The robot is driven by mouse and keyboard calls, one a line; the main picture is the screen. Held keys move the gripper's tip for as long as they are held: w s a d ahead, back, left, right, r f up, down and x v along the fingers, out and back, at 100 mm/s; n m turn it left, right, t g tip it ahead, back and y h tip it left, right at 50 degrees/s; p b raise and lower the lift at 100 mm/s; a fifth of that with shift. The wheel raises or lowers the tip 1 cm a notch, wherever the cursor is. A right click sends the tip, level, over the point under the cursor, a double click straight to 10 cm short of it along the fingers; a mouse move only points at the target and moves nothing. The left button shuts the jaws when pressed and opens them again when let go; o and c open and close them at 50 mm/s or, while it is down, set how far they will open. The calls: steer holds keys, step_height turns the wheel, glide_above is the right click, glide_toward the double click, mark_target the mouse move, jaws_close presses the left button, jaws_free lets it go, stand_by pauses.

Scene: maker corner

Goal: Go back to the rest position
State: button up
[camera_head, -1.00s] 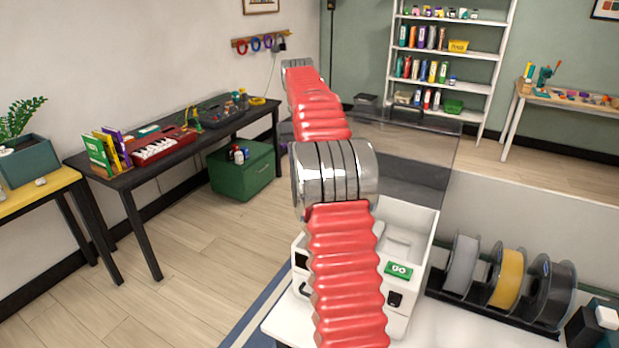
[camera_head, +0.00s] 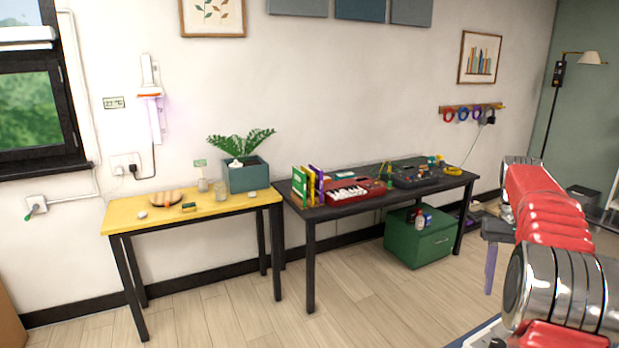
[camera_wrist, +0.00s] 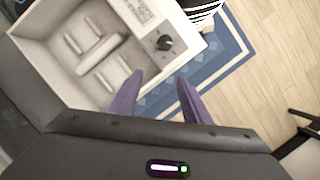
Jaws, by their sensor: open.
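My gripper (camera_wrist: 160,76) is open and empty in the wrist view, its two purple fingers spread apart. In the head view, part of it (camera_head: 489,266) shows at the right, a purple finger pointing down. My red ribbed arm stretches along the right edge of that view. Below the gripper in the wrist view is a white open-topped machine (camera_wrist: 62,50) with a black knob. The fingers look apart from it, but the height cannot be told.
A yellow table (camera_head: 170,219) and a black bench (camera_head: 350,206) with a red keyboard (camera_head: 348,190) stand along the wall. A green cabinet (camera_head: 420,243) stands under the bench. The wood floor before them is clear. A blue rug (camera_wrist: 215,65) lies beside the machine.

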steer(key=s+a+n+t, duration=0.1)
steer(key=s+a+t, duration=0.2)
steer(key=s+a, duration=0.4)
steer(key=s+a+n+t, duration=0.2)
steer(key=s+a, duration=0.5)
steer(key=a, duration=0.8)
steer(key=s+a+n+t+h, duration=0.1)
steer(key=s+a+n+t, duration=0.1)
steer(key=s+a, duration=0.5)
steer(key=a+t, duration=0.1)
steer(key=a, duration=0.3)
steer(key=shift+s+a+f+t, duration=0.2)
steer(key=shift+s+a+t, duration=0.15)
steer(key=shift+s+t, duration=0.05)
